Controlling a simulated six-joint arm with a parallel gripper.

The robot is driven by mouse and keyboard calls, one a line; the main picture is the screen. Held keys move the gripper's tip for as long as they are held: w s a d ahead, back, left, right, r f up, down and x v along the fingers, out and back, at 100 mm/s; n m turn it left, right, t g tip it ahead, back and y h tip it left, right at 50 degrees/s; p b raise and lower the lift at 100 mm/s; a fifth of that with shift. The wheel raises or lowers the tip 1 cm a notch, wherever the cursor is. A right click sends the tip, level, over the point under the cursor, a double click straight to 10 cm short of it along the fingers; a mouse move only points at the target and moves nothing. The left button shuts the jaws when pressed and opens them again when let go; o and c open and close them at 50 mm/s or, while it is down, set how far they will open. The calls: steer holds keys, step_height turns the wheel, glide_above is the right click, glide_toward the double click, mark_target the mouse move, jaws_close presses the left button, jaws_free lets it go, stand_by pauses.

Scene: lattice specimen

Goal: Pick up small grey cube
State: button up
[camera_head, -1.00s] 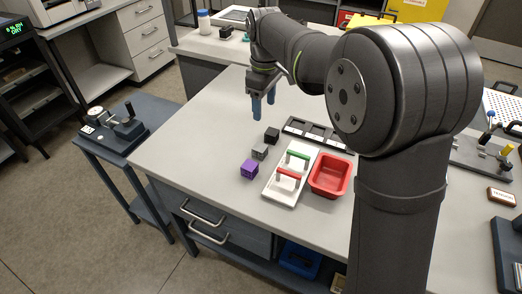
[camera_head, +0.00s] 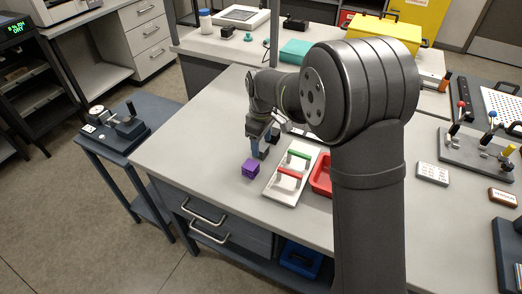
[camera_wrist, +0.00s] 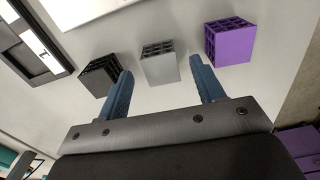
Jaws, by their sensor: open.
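The small grey cube (camera_wrist: 160,63) has a lattice face and sits on the table in the wrist view, ahead of the gap between my fingers. My gripper (camera_wrist: 163,92) is open and empty, its two blue fingers apart, pointing toward the grey cube. In the head view my gripper (camera_head: 259,150) is low over the table and hides most or all of the grey cube. A black lattice cube (camera_wrist: 100,74) stands to the left of the grey one. A purple lattice cube (camera_wrist: 230,41) stands to its right, and it also shows in the head view (camera_head: 249,168).
A white tray (camera_head: 277,195) with a green and a red handle lies just right of the cubes. A red bin (camera_head: 321,177) is beside it, partly behind my arm. The table left of the purple cube (camera_head: 190,140) is clear.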

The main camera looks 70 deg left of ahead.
mark_target(261, 146)
steer(key=shift+s+f, duration=0.1)
steer(key=shift+f, duration=1.4)
steer(key=c, duration=1.1)
steer(key=shift+o, duration=0.2)
